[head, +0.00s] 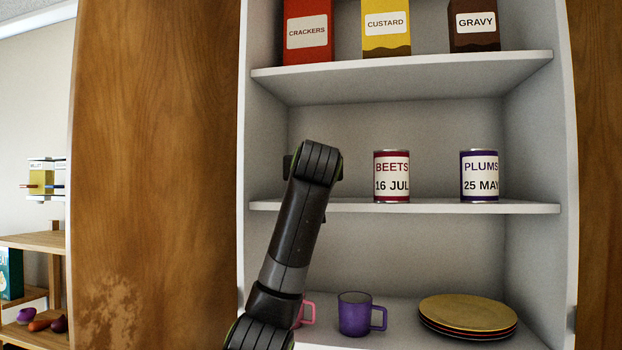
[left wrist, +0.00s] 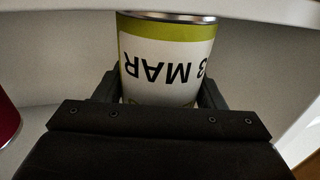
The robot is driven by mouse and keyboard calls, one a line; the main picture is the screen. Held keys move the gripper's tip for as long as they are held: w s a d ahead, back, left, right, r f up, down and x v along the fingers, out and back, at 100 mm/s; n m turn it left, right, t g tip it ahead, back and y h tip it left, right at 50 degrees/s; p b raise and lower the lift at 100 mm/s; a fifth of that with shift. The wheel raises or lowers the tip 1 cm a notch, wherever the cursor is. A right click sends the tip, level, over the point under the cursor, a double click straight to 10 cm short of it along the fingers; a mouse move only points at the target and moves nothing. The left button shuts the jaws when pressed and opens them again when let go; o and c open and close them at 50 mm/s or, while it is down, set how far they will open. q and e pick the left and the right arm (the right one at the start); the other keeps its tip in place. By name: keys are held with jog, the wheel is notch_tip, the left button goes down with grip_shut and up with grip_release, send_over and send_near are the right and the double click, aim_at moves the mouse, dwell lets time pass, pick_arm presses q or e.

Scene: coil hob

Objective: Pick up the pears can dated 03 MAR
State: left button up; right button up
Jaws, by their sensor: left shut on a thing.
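In the left wrist view a can (left wrist: 167,58) with a yellow-green band and a white label stands between the fingers of my left gripper (left wrist: 160,88). Its label shows upside down and reads "3 MAR", with the start cut off; the word pears is not visible. The left gripper is shut on this can. In the head view my left arm reaches up to the middle shelf and hides the can and the gripper. My right gripper is not in view.
On the middle shelf (head: 420,206) stand a beets can (head: 392,176) and a plums can (head: 479,176). Boxes, including crackers (head: 307,32), stand above. Below are a purple mug (head: 355,314), a partly hidden pink mug (head: 307,312) and stacked plates (head: 468,313). The cabinet's left side wall (head: 265,150) is close.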

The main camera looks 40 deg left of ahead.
pick_arm(q)
jog(key=shift+r, duration=0.1)
jog(key=shift+c, duration=0.6)
jog(key=shift+r, duration=0.1)
notch_tip(320, 180, up, 9)
jog(key=shift+r+b, duration=0.15)
jog(key=shift+b, duration=0.5)
jog(key=shift+r, duration=0.1)
